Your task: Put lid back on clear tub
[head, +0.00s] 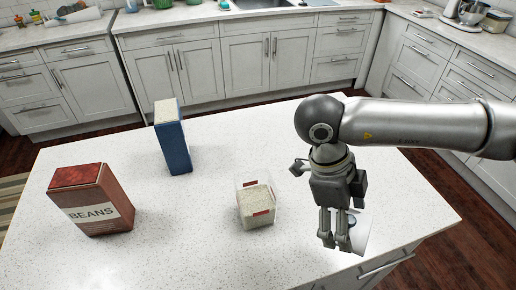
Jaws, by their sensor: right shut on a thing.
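A clear tub (256,209) stands on the island counter, left of my right gripper, with pale contents and small red marks on it. Its upper part is see-through, and I see no lid on it. My right gripper (335,243) points down near the counter's right side, apart from the tub. It is shut on a thin, pale, see-through piece that looks like the lid (359,237), mostly hidden behind the fingers. A dark round part shows beside the fingers. My left gripper is not in view.
A red beans box (92,214) stands at the left of the white counter (190,235). A tall blue box (173,143) stands behind the tub, to the left. The counter between tub and gripper is clear. Cabinets line the back.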

